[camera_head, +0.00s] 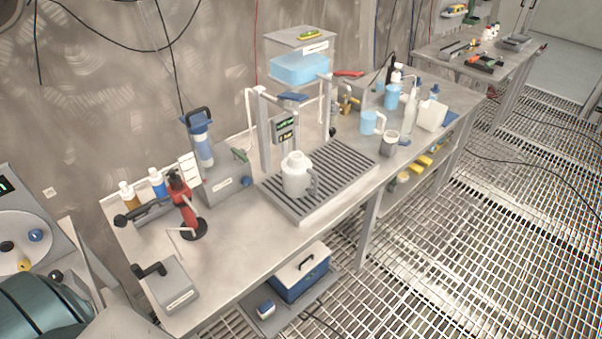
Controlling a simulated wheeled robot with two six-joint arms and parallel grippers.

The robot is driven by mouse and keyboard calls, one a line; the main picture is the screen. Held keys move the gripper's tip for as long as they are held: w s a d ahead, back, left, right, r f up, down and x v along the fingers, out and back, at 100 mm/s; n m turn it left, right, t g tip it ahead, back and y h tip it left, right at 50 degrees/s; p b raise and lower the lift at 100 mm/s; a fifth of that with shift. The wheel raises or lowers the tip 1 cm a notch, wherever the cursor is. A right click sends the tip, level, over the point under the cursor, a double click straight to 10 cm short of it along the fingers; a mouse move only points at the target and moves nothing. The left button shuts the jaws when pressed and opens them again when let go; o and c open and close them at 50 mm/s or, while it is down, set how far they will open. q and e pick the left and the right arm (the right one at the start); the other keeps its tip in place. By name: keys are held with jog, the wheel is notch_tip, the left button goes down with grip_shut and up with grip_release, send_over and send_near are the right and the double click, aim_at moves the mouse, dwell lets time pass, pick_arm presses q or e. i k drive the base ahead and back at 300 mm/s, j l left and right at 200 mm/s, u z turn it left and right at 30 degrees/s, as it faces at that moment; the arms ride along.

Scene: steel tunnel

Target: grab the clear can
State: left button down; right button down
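A whitish, translucent can with a handle and a short neck (297,176) stands upright on a grey slatted drain tray (333,188) in the middle of the long workbench. I cannot tell for certain which of the two is the clear can. Neither of my grippers shows in the head view, and nothing is touching either can.
Behind the tray stands a post with a small display (284,128) and a blue tank (300,68). A clear beaker of blue liquid (368,122) and a grey cup (390,138) stand right of it. A red and black tool (185,205) stands left.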

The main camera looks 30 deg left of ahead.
aim_at(297, 172)
jog(key=i+l+u, duration=0.4)
jog(key=l+u, duration=0.2)
jog(key=i+l+u, duration=0.1)
jog(key=l+u, duration=0.15)
jog(key=l, duration=0.25)
jog(key=i+l+u, duration=0.1)
jog(key=l+u, duration=0.2)
jog(key=l, duration=0.1)
